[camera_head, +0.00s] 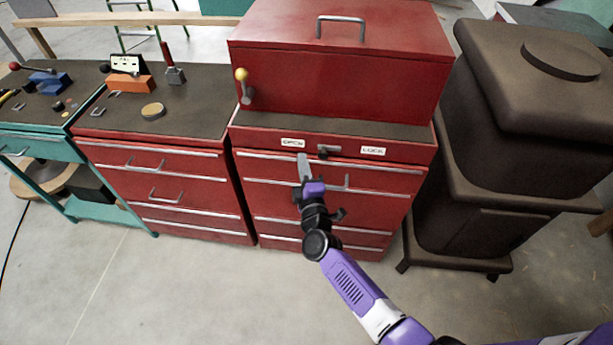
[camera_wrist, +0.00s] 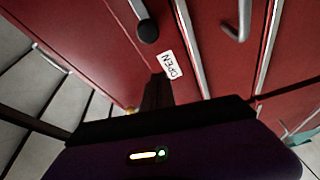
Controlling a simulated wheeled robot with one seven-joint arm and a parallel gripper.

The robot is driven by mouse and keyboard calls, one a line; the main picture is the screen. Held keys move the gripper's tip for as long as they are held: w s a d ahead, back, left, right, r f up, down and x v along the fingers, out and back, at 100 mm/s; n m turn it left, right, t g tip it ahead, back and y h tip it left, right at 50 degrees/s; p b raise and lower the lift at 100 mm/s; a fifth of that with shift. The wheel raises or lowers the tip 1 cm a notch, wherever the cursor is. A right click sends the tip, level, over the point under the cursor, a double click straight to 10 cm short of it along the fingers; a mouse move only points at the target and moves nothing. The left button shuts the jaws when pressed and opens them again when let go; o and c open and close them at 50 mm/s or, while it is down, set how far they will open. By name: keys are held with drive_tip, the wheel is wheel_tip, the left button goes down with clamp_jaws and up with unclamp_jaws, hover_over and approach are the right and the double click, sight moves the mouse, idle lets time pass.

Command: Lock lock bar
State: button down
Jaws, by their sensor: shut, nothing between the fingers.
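The lock bar (camera_head: 328,148) is a short metal bar with a dark knob on the front of the red tool cabinet. It sits between the white OPEN label (camera_head: 292,142) and the white LOCK label (camera_head: 373,151). In the wrist view the lock bar (camera_wrist: 147,28) shows its black knob end pointing toward the OPEN label (camera_wrist: 169,65). My gripper (camera_head: 302,160) is shut and empty, in front of the cabinet just below the OPEN label and left of the knob. Its dark fingers (camera_wrist: 158,90) show in the wrist view apart from the knob.
Drawer handles (camera_head: 346,182) stick out below the labels. A red chest (camera_head: 340,85) stands on the cabinet top. A dark brown bin (camera_head: 525,120) stands to the right, and another red cabinet (camera_head: 165,165) adjoins on the left. The floor in front is clear.

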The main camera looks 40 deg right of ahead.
sight(328, 147)
drive_tip(key=shift+s+d+f+b, duration=0.15)
drive_tip(key=shift+d+b, duration=0.1)
drive_tip(key=shift+d, duration=0.4)
drive_tip(key=shift+s+d+f+b, duration=0.1)
drive_tip(key=shift+s+d+b, duration=0.15)
drive_tip(key=shift+d, duration=0.35)
drive_tip(key=shift+s+d+f+b, duration=0.1)
drive_tip(key=shift+d+b, duration=0.2)
drive_tip(key=shift+d, duration=0.35)
drive_tip(key=shift+s+d+b, duration=0.3)
drive_tip(key=shift+s+d, duration=0.45)
drive_tip(key=shift+s, duration=0.2)
drive_tip(key=shift+s+d+b, duration=0.25)
drive_tip(key=shift+s+d, duration=0.5)
drive_tip(key=shift+s, duration=0.2)
